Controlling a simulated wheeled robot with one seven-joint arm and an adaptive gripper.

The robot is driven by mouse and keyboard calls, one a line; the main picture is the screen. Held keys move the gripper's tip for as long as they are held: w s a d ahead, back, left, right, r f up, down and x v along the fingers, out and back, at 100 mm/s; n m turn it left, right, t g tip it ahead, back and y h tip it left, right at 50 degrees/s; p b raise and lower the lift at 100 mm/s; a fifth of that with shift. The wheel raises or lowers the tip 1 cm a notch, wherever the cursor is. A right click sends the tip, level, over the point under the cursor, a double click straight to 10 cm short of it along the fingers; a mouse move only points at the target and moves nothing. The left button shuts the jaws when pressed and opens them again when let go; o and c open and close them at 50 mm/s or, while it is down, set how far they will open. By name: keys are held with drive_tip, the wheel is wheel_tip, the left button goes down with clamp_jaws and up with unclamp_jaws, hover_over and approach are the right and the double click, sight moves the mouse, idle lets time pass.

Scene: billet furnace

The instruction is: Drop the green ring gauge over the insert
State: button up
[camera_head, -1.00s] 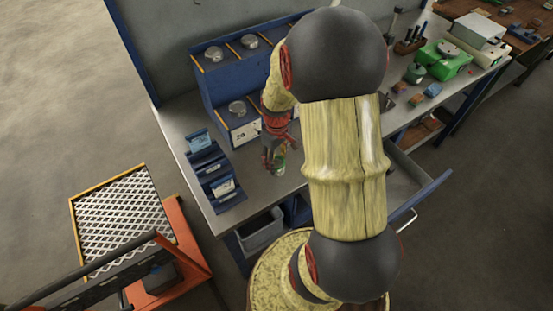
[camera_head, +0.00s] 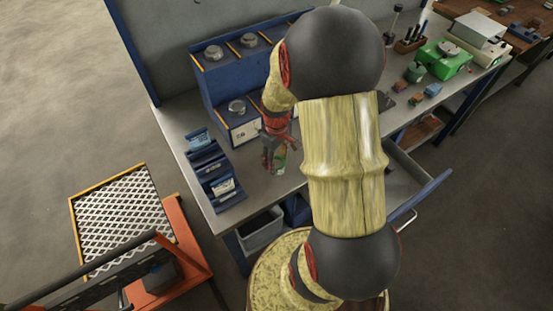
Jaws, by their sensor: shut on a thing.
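My gripper (camera_head: 275,162) is red and dark grey, low over the bench just right of the blue rack. It is shut on a small, partly hidden green thing (camera_head: 280,158), apparently the green ring gauge. Round metal pieces sit on the blue rack: one on the lower step (camera_head: 236,106) and others on the upper step, at left (camera_head: 213,53) and further right (camera_head: 248,40). I cannot tell which of them is the insert. The gripper stands to the right of the lower piece, apart from it. My arm hides part of the rack's right side.
The blue rack (camera_head: 222,88) stands on the grey bench (camera_head: 172,125). Blue holders (camera_head: 215,175) lie at the bench's left front. An open drawer (camera_head: 425,190) juts out at right. Green equipment (camera_head: 443,60) and small blocks stand further right. An orange cart with a mesh top (camera_head: 115,215) is at left.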

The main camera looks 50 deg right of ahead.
drive_tip(key=shift+f, duration=0.25)
drive_tip(key=o, duration=1)
drive_tip(key=shift+c, duration=0.2)
drive_tip(key=shift+r, duration=0.15)
wheel_tip(320, 180, up, 11)
drive_tip(key=p, duration=0.8)
